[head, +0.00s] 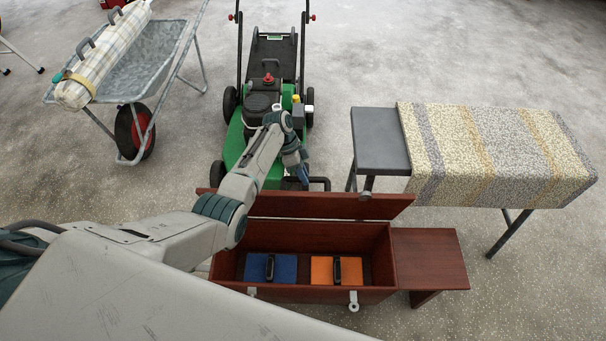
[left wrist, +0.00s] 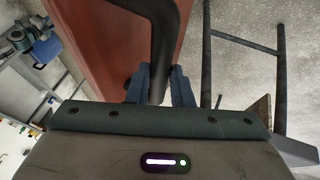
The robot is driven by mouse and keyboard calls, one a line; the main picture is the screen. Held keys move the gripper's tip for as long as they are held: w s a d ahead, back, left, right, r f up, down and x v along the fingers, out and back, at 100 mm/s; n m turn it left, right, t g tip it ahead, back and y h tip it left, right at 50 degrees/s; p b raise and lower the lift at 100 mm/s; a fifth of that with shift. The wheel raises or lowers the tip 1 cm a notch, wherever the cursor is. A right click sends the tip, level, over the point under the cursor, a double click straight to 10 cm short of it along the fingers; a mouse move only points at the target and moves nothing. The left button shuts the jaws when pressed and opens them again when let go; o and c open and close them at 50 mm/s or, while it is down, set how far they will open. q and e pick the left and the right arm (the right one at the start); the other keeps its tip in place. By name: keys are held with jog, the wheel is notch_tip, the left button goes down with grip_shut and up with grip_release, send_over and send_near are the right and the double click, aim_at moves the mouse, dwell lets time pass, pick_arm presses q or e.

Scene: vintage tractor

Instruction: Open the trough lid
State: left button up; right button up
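The trough (head: 395,262) is a reddish-brown wooden box. Its lid (head: 350,206) stands raised along the far side, so the inside shows. My left gripper (head: 304,180) is behind the raised lid at its top edge, partly hidden. In the left wrist view the lid's red panel (left wrist: 115,45) fills the upper left. A black curved handle (left wrist: 163,40) runs down between the blue fingers of my left gripper (left wrist: 160,88), which look closed around it. My right gripper is not in view.
A blue block (head: 284,268) and an orange block (head: 322,271) with black handles lie in the trough. A green lawn mower (head: 236,140) stands close behind. A cloth-covered bench (head: 490,150) is to the right, a wheelbarrow (head: 150,65) at the back left.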

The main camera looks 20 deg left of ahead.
pick_arm(q)
jog(key=o, duration=0.3)
jog(key=shift+s+a+f, duration=0.1)
jog(key=shift+s+f, duration=0.1)
jog(key=shift+f, duration=0.35)
jog(key=shift+o, duration=0.6)
jog(key=shift+w+f, duration=0.1)
jog(key=shift+w, duration=0.25)
jog(key=shift+a+r, duration=0.2)
jog(key=shift+r, duration=0.4)
jog(key=b+v, duration=0.2)
jog(key=v, duration=0.7)
jog(key=shift+w+a+r, duration=0.15)
jog(key=shift+w+a, duration=0.1)
jog(key=shift+a, duration=0.05)
jog(key=shift+s, duration=0.1)
